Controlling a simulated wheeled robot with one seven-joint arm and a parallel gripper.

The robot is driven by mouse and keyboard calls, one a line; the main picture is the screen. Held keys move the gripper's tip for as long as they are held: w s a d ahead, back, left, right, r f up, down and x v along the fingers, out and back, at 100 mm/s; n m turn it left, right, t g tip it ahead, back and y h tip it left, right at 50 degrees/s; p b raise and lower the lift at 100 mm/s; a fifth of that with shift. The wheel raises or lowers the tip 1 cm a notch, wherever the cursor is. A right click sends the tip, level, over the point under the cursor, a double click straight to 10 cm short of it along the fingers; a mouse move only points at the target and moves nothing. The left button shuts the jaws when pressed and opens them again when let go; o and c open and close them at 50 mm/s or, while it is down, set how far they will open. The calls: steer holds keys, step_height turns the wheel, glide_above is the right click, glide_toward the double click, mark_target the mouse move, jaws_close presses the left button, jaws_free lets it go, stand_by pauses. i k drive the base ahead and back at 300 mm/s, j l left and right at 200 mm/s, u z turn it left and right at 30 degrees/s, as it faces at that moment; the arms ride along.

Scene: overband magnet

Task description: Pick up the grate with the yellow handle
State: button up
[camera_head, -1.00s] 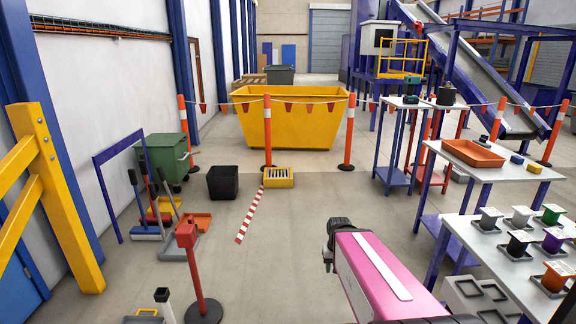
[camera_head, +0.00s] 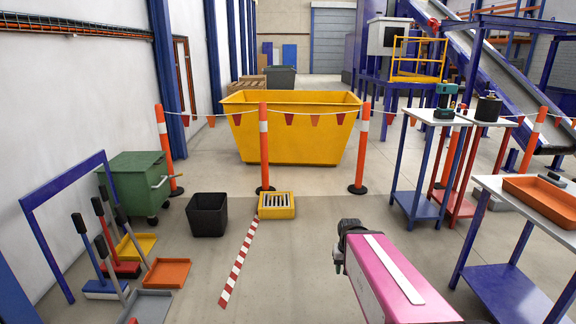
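A yellow block-like frame with a dark barred grate (camera_head: 277,205) in its top sits on the floor, just in front of the barrier line and left of centre. It is small in the picture, and I cannot make out a separate handle on it. My gripper (camera_head: 340,262) is the dark end of my pink and white arm, right of centre. It appears to the right of and nearer than the grate, well apart from it. Its fingers are too small and dark to show whether they are open. I see nothing clearly held.
A black bin (camera_head: 207,214) stands close left of the grate. A red-white floor strip (camera_head: 238,262) runs toward me. Orange barrier posts (camera_head: 264,150) with flags front a yellow skip (camera_head: 295,125). Brooms and trays are at left, tables (camera_head: 545,200) at right. The middle floor is clear.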

mark_target(276, 198)
steer(key=i+u, duration=0.15)
steer(key=i, duration=0.75)
steer(key=i+l+u, duration=0.1)
steer(key=i, duration=0.75)
steer(key=i+j, duration=0.35)
steer(key=i, duration=0.25)
steer(key=i+j+z, duration=0.1)
steer(key=i+j, duration=0.25)
steer(key=i, duration=0.25)
steer(key=i+j, duration=0.4)
steer(key=i, duration=0.2)
steer(key=l+z, duration=0.05)
